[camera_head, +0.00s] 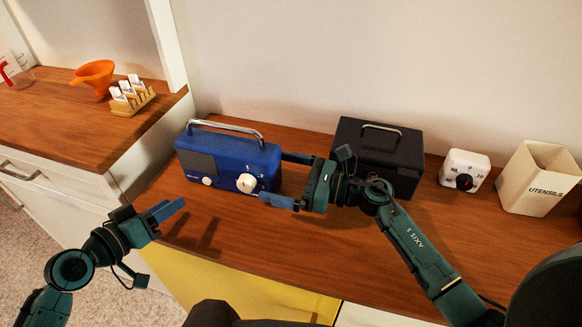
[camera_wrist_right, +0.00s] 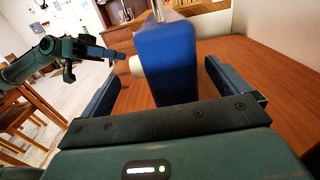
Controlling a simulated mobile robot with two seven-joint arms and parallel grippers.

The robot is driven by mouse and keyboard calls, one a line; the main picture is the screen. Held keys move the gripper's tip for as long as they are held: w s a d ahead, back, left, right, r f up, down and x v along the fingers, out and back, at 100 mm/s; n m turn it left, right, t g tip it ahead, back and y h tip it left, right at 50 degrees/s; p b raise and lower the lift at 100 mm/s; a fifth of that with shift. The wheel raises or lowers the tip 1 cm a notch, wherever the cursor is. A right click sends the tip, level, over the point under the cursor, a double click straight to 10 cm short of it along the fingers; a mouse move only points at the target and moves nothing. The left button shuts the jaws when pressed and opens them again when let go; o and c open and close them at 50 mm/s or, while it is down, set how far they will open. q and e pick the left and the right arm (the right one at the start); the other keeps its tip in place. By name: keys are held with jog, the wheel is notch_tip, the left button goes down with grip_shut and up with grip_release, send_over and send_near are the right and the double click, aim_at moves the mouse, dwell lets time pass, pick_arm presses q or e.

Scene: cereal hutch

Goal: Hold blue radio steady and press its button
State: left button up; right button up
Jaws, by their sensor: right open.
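The blue radio (camera_head: 225,150) stands upright on the wooden counter. It has a silver handle, a dark speaker panel, a large white knob (camera_head: 247,183) and a smaller white button (camera_head: 207,181) on its front. My right gripper (camera_head: 285,180) is open at the radio's right end. In the right wrist view the radio's blue end (camera_wrist_right: 167,62) lies between the open fingers (camera_wrist_right: 160,95), with a gap on each side. My left gripper (camera_head: 178,208) appears shut and empty, in front of the radio's left part and apart from it. It also shows in the right wrist view (camera_wrist_right: 122,56).
A black box (camera_head: 375,150) with a handle stands behind my right gripper. A white timer (camera_head: 464,170) and a utensil holder (camera_head: 538,180) stand further right. An orange funnel (camera_head: 95,74) and a rack (camera_head: 132,98) sit on the left counter. The counter before the radio is clear.

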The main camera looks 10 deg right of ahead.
aim_at(260, 172)
jog(key=shift+x, duration=2.6)
jog(key=shift+f, duration=0.1)
jog(key=shift+c, duration=0.3)
jog(key=c, duration=1.2)
pick_arm(q)
jog(key=shift+c, duration=0.3)
grip_shut()
